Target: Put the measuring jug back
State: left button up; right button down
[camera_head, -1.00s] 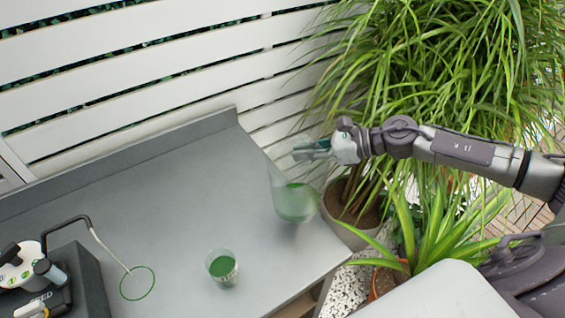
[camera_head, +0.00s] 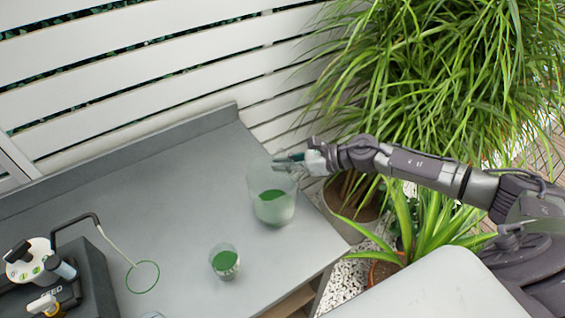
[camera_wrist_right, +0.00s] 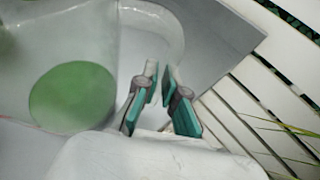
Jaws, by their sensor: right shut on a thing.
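The clear measuring jug (camera_head: 274,202), with green showing inside it, is upright at the right end of the grey table. My right gripper (camera_head: 289,161) reaches in from the right and is shut at the jug's handle side. In the right wrist view the jug (camera_wrist_right: 72,92) fills the left, its pale handle loop (camera_wrist_right: 170,25) runs down to the fingers, and my right gripper (camera_wrist_right: 158,92) is around it. I cannot tell whether the jug's base touches the table. My left gripper is out of view.
A small clear cup (camera_head: 225,261) with green inside stands in front of the jug. A green ring outline (camera_head: 142,277) marks the table. A black box with bottles (camera_head: 70,285) is at lower left. A slatted fence (camera_head: 160,70) and potted plants (camera_head: 440,80) border the table.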

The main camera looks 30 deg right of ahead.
jog(key=shift+f, duration=0.15)
jog(key=c, duration=1.3)
grip_release()
jog(key=shift+o, duration=0.2)
jog(key=shift+r, duration=0.3)
jog(key=b+v, duration=0.3)
jog(key=v, duration=0.9)
jog(key=shift+f, duration=0.15)
